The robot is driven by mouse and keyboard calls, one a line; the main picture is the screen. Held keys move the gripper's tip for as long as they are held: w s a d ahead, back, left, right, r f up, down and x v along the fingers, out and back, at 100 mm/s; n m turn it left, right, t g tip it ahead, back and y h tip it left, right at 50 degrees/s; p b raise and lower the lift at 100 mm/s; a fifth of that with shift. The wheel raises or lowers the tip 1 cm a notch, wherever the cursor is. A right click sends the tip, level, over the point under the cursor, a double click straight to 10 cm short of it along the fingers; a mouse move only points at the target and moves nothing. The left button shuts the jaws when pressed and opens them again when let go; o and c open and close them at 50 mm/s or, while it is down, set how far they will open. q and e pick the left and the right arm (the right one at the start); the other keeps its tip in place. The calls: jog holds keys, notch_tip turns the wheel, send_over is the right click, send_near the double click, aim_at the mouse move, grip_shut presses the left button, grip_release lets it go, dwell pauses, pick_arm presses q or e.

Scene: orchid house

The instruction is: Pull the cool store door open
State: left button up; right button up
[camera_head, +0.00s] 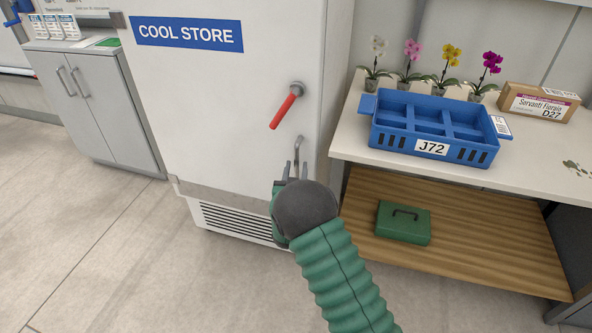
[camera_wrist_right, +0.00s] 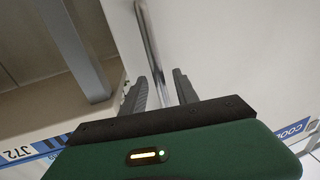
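The white cool store door (camera_head: 225,105) carries a blue COOL STORE sign and looks closed against its frame. A red lever (camera_head: 287,108) on a round metal mount points down and to the left. Below it is a metal bar handle (camera_head: 298,146). My right gripper (camera_head: 295,171) is at the lower part of this handle, its fingers pointing toward the door. In the right wrist view the handle (camera_wrist_right: 155,40) runs down between the two parted fingers of the gripper (camera_wrist_right: 160,77), with a gap on the left side. My left gripper is not in view.
To the right, a bench (camera_head: 350,142) holds a blue J72 crate (camera_head: 377,137), several potted orchids and a cardboard box (camera_head: 540,103). A green cash box (camera_head: 404,224) is on its lower shelf. A grey cabinet (camera_head: 100,105) stands left. Floor before the door's left part is clear.

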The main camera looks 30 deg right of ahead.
jog(key=shift+x, duration=0.75)
jog(key=shift+a, duration=0.15)
jog(key=shift+c, duration=0.5)
jog(key=shift+s, duration=0.1)
grip_shut()
